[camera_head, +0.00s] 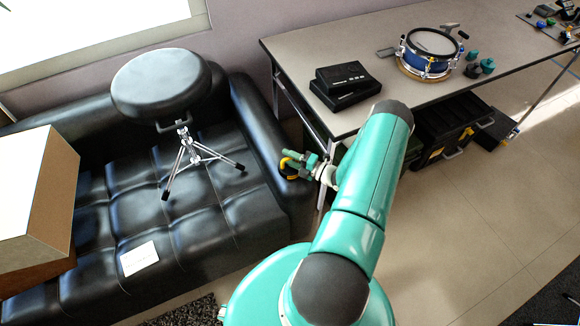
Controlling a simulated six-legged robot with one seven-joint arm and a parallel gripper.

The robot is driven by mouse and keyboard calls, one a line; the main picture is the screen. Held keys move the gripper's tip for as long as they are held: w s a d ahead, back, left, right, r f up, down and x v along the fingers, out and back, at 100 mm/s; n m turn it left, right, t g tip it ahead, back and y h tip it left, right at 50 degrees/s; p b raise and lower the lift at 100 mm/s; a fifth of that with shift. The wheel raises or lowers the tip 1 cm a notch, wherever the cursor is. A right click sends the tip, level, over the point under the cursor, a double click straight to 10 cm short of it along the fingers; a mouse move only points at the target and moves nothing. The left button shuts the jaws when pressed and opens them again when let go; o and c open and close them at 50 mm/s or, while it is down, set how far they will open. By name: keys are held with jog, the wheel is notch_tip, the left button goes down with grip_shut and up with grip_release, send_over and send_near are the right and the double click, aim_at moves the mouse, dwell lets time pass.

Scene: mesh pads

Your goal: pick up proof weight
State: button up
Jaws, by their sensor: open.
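A small black object with a yellow handle-like curve (286,169) sits on the right armrest of the black sofa. It looks like the proof weight, but it is small and partly covered by my gripper. My gripper (291,160) is teal, points left and is open right at this object. I cannot tell whether the fingers touch the yellow part or stand around it.
A drum stool (161,84) stands on the black sofa (222,197), with a box (52,205) and a white paper (139,258) there too. The table (385,116) at right holds black cases (346,84) and a blue drum (429,56). Black toolboxes (447,128) lie under it.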

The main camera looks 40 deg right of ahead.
jog(key=shift+c, duration=0.4)
grip_shut()
jog(key=shift+d, duration=0.1)
dwell(0.8)
